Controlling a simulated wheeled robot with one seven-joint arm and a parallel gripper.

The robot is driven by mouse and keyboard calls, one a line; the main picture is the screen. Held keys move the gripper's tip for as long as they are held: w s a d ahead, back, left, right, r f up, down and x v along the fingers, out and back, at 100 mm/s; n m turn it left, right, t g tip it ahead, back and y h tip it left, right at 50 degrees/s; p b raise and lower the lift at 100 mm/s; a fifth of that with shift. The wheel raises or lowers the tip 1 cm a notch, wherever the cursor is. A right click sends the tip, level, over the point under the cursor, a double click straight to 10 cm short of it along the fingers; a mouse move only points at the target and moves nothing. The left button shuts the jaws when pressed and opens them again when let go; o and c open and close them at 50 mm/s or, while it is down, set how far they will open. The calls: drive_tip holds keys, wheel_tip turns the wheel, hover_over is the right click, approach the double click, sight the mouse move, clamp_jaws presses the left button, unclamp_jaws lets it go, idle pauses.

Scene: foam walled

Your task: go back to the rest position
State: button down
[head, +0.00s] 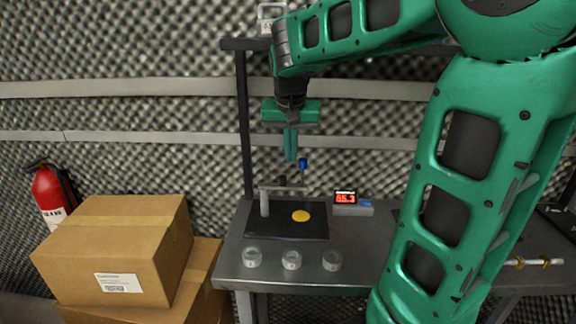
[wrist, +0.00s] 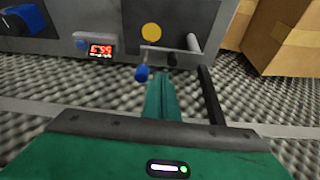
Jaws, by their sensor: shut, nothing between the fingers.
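My gripper (head: 291,158) is green and hangs pointing down from my green arm, above the grey workbench (head: 238,230). Its fingers are together with nothing between them. In the wrist view the shut fingers (wrist: 160,85) reach out from the green gripper body. Below it on the bench is a black mat (head: 262,224) with a yellow disc (head: 301,216) on it. A small metal frame (head: 264,203) with a post and crossbar stands on the mat, with a blue knob (head: 303,164) above it. The gripper appears clear of them.
Several clear round containers (head: 291,260) stand along the bench's front. A display with red digits (head: 346,198) sits right of the mat. A dark upright post (head: 244,125) rises behind. Cardboard boxes (head: 115,245) and a fire extinguisher (head: 50,190) are at left.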

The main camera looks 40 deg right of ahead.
drive_tip(key=shift+a+r, duration=0.1)
drive_tip(key=shift+r, duration=0.3)
drive_tip(key=s+a+f+n+t+y, duration=0.1)
drive_tip(key=s+a+f+n+y, duration=0.2)
drive_tip(key=s+a+f+n, duration=0.7)
drive_tip(key=s+d+f+m+g, duration=0.1)
drive_tip(key=s+d+m, duration=0.3)
drive_tip(key=s, duration=0.4)
drive_tip(key=s+d+f+m+g, duration=0.1)
drive_tip(key=s+d+m+g, duration=0.2)
drive_tip(key=s, duration=0.6)
drive_tip(key=shift+d+f+m, duration=0.35)
drive_tip(key=shift+d+m, duration=0.25)
drive_tip(key=shift+d, duration=0.05)
drive_tip(key=shift+w+f, duration=0.25)
drive_tip(key=shift+w, duration=0.45)
